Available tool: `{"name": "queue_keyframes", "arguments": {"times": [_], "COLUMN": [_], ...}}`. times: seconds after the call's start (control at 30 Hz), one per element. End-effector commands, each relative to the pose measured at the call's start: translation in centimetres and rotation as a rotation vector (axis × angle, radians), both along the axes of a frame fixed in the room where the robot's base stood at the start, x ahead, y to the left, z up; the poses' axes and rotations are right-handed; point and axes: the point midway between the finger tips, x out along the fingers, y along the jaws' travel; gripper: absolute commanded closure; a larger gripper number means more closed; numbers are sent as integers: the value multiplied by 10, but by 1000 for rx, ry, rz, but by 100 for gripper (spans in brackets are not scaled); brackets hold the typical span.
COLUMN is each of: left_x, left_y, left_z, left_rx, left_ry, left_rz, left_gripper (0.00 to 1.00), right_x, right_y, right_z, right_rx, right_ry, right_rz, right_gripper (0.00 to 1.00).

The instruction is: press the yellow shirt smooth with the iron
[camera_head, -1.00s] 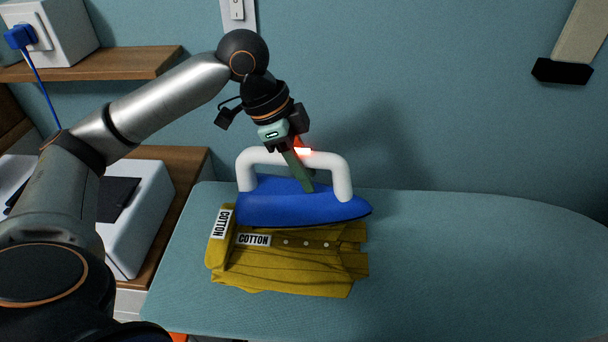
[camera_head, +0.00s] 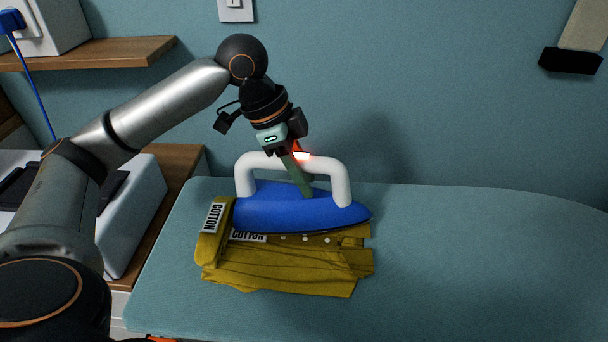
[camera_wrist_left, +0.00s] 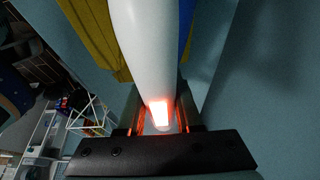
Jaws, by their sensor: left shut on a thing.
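The iron (camera_head: 290,212) has a blue body and a white handle, and its pointed end faces right. It lies across the back part of the yellow shirt (camera_head: 285,267), which is folded on the ironing board. The iron covers part of a COTTON label on the shirt. My left gripper (camera_head: 302,172) is shut on the iron's white handle from above. In the left wrist view, the white handle (camera_wrist_left: 140,50) runs between the fingers, lit red, with some yellow cloth (camera_wrist_left: 95,35) beside it. My right gripper is not in view.
The teal ironing board (camera_head: 470,260) is clear to the right of the shirt. The wall stands close behind it. A wooden shelf (camera_head: 100,52) and a white box-like unit (camera_head: 135,215) are at left. A black-ended object (camera_head: 570,61) is at upper right.

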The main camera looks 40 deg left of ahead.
Motion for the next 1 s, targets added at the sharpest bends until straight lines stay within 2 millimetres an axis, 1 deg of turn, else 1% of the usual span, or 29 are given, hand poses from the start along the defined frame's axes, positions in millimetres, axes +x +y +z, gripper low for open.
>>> {"name": "queue_keyframes", "arguments": {"times": [0.03, 0.3, 1.0], "left_x": [2, 1, 1], "left_y": [0, 0, 0], "left_z": [5, 5, 0], "left_rx": [-5, -5, -5], "left_ry": [-11, -11, -11], "left_rz": [1, 1, 1], "left_gripper": [100, 100, 100], "right_x": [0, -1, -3], "right_y": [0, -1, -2], "right_z": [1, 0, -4], "right_rx": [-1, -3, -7], "right_ry": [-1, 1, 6], "right_rz": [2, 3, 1], "right_gripper": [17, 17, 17]}}
